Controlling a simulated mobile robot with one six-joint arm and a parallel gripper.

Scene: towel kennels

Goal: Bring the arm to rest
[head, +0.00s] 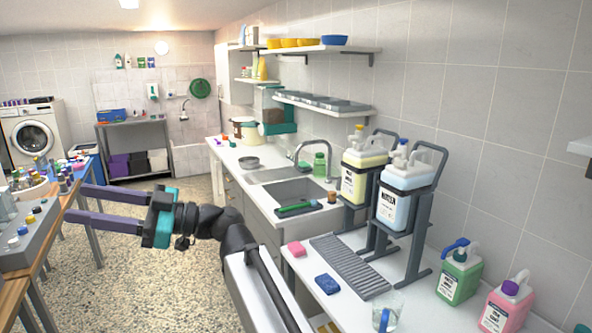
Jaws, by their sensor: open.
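My gripper (82,203) is open, its two long purple fingers spread apart and pointing left. Nothing shows between the fingers. A teal block sits at the base of the fingers, and my black arm stretches from the lower middle of the head view out to the left. The gripper is over the floor gap between the left table and the sink counter. Its fingertips appear close to the right edge of the left table in the picture; I cannot tell whether they touch it.
The left table (66,202) carries a grey rack (30,235) with several small bottles. The sink counter (262,205) runs along the right, with jugs on stands, a pink sponge (297,249) and a blue sponge (327,284). The speckled floor (140,270) between them is clear.

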